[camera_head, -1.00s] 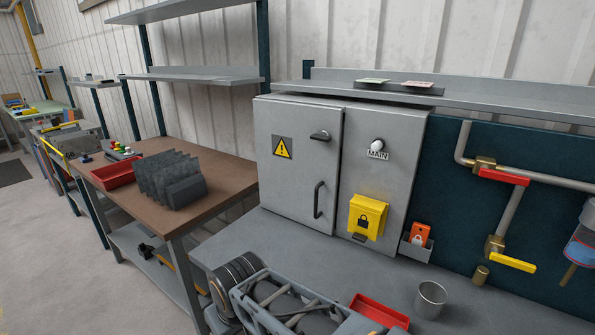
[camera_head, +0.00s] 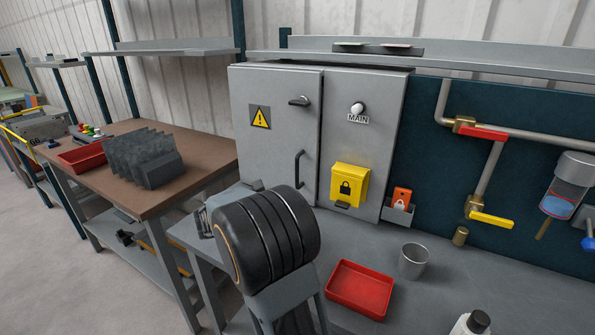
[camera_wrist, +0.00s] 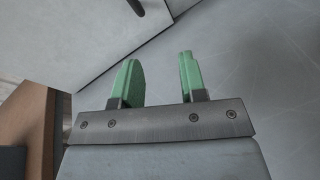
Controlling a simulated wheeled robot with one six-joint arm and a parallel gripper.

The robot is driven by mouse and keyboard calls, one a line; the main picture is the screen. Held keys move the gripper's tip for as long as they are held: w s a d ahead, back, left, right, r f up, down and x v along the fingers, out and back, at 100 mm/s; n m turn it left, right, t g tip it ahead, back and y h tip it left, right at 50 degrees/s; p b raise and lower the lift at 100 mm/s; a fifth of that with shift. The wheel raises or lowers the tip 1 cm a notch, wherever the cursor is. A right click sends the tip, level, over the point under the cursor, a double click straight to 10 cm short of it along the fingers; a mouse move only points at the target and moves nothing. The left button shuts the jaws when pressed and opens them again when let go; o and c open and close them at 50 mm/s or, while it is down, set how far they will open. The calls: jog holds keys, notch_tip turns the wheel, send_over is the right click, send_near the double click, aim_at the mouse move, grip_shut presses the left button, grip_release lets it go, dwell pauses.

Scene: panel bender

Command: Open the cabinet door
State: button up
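The grey cabinet (camera_head: 340,95) stands on the bench at the back. Its left door (camera_head: 268,150) carries a yellow warning sign, a dark turn latch (camera_head: 299,101) and a dark vertical pull handle (camera_head: 299,169); the door looks closed. My gripper (camera_wrist: 160,78) shows in the wrist view with two green fingers apart and nothing between them. The cabinet door's lower part (camera_wrist: 75,40) and the end of its dark handle (camera_wrist: 136,6) show beyond the fingers, not touching them. In the head view my dark arm link hides much of the bench before the door.
A yellow lock box (camera_head: 350,182) and a MAIN switch (camera_head: 357,108) are on the cabinet's right panel. A red tray (camera_head: 360,288) and a metal cup (camera_head: 413,261) stand on the bench. Pipes with valves are at right. A brown-topped table (camera_head: 120,185) with dark plates is left.

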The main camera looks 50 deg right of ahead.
notch_tip(320, 180, up, 5)
jog(key=w+n+t+h, duration=0.1)
jog(key=w+n+h, duration=0.1)
jog(key=n, duration=0.1)
jog(key=p, duration=0.2)
send_over(297, 185)
jog(key=shift+w+d+r+n+h, duration=0.25)
jog(key=shift+d+n+h, duration=0.05)
jog(key=shift+n+h, duration=0.1)
jog(key=shift+c, duration=0.4)
grip_shut()
